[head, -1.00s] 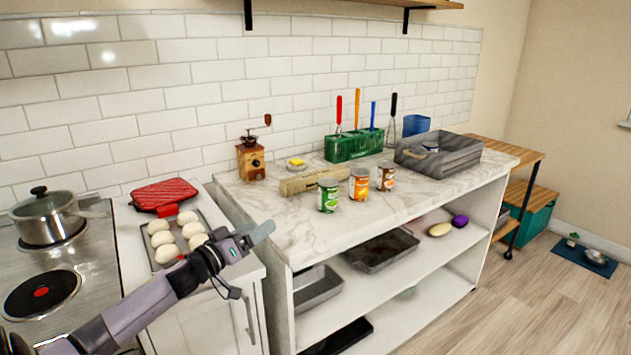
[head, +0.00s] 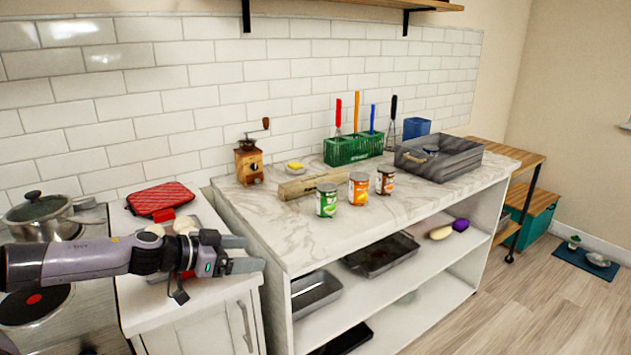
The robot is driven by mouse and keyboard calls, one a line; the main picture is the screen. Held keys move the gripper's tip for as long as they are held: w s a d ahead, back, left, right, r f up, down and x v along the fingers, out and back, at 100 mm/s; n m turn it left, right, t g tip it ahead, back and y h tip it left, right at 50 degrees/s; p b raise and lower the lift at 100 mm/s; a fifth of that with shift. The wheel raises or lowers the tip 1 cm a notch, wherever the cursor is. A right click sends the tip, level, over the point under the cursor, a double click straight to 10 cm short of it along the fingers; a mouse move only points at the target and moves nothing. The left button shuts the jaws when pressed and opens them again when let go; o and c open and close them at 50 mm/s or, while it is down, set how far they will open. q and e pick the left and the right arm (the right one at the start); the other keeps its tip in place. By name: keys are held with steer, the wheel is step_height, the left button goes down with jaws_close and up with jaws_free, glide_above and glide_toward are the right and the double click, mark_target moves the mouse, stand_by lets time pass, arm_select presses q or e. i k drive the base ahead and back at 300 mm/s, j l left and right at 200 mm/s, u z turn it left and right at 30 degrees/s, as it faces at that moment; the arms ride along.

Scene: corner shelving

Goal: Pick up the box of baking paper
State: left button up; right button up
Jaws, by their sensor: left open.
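The box of baking paper (head: 300,186) is a long, low, tan box lying on the marble worktop, behind the cans and in front of the butter dish. My left gripper (head: 254,256) is open and empty. It is above the white cabinet at the left end of the marble worktop, to the left of and nearer than the box, well apart from it. My right gripper is not in view.
A green can (head: 326,201), an orange can (head: 358,189) and a brown can (head: 386,180) stand before the box. A wooden grinder (head: 249,165) is left of it. A green basket (head: 352,149) and grey crate (head: 440,160) stand behind and right. The front worktop is clear.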

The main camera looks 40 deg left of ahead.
mark_target(300, 187)
steer(key=i+j, duration=1.05)
steer(key=i, duration=0.15)
